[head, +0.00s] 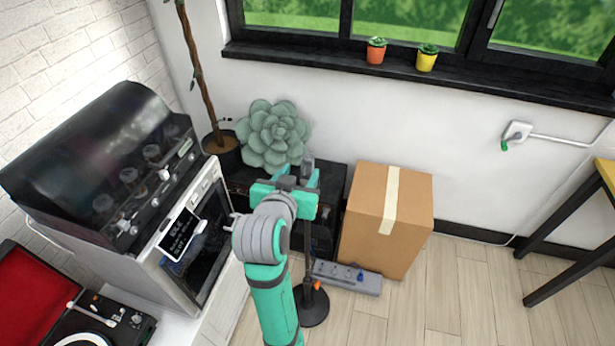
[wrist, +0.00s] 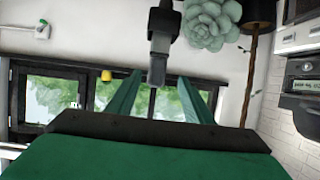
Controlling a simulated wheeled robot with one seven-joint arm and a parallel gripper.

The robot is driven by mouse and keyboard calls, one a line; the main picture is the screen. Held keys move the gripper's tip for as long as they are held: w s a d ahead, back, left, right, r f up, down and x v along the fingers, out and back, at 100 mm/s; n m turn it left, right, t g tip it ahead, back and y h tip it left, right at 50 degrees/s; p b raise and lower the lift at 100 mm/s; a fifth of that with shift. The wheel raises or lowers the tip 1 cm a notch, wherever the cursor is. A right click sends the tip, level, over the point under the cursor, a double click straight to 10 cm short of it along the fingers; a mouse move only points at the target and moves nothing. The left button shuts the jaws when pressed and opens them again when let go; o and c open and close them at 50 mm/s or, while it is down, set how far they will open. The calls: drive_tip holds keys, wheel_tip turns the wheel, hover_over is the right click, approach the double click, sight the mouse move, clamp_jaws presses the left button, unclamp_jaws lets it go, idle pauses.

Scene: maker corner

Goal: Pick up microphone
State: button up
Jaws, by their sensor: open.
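The microphone (head: 308,162) is grey and stands upright on a thin dark stand with a round black base (head: 313,310) on the floor. My gripper (head: 299,181), green with dark parts, is up at the microphone's height and overlaps the stand in the head view. In the wrist view the microphone (wrist: 160,45) hangs down from the top edge, dark and blocky. Its lower end lies between the two green fingers of my gripper (wrist: 165,82), with gaps on both sides. The fingers are open and hold nothing. Contact is not visible.
A cardboard box (head: 370,220) and a grey power strip (head: 347,277) are on the floor beside the stand. A dark low cabinet (head: 240,178) and a succulent (head: 273,135) are behind. A machine with a black hood (head: 110,170) is at left. Floor at right (head: 470,290) is clear.

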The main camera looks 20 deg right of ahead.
sight(304, 168)
drive_tip(key=x, duration=0.5)
drive_tip(key=shift+d+x, duration=0.2)
drive_tip(key=shift+x, duration=2.55)
drive_tip(key=shift+s, duration=0.1)
clamp_jaws()
